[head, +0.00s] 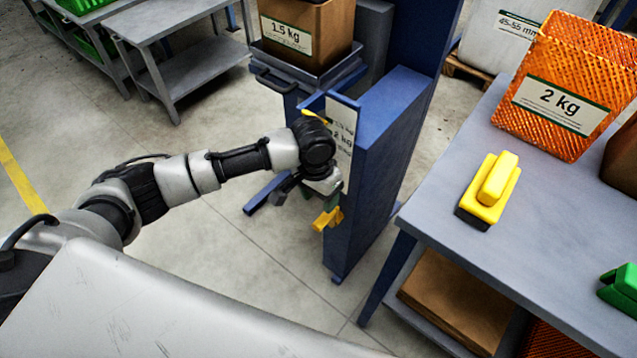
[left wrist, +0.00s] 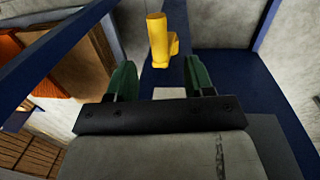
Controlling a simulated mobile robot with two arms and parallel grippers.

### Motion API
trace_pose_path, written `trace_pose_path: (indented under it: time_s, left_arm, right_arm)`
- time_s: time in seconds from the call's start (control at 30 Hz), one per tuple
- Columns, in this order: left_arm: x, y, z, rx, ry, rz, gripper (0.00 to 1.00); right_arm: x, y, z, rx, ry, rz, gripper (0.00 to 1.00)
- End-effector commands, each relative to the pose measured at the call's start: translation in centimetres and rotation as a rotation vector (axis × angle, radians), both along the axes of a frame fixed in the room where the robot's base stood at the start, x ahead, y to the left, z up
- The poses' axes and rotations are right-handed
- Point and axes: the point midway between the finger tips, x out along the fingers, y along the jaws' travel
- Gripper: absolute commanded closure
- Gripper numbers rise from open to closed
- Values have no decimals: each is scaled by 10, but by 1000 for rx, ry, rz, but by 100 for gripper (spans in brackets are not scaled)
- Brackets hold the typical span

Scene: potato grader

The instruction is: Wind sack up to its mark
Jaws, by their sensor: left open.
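The brown paper sack labelled 1.5 kg (head: 306,34) stands upright on a grey platform (head: 310,76) on the blue post (head: 385,140). A pale mark plate (head: 340,135) is on the post, with a yellow pointer (head: 314,115) near its top; my wrist covers part of the plate. A yellow crank handle (head: 328,219) sticks out low on the post. My left gripper (head: 331,198) is open just above the handle in the head view. In the left wrist view the yellow handle (left wrist: 158,40) lies ahead, between the lines of the green fingers (left wrist: 159,82), apparently untouched. My right gripper is not in view.
A grey table (head: 440,190) on the right holds an orange mesh sack labelled 2 kg (head: 560,85), a yellow tool (head: 489,190) and a green one (head: 622,288). A grey side table (head: 180,70) stands at the upper left.

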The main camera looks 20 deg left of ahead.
Motion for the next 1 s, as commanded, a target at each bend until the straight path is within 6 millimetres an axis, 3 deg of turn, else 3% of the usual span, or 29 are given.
trace_pose_path:
  time_s: [0.1, 0.3, 0.83, 1.0]
  left_arm:
    - [1, 2, 20, 0, 0, 0, 48]
    - [1, 4, 32, 1, 0, 0, 48]
    - [1, 3, 32, -1, 0, -1, 48]
    - [-19, -17, 21, -47, -17, -57, 48]
  right_arm:
    - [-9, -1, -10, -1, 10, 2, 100]
    - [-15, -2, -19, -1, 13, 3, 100]
    - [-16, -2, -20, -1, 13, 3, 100]
    - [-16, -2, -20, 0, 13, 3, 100]
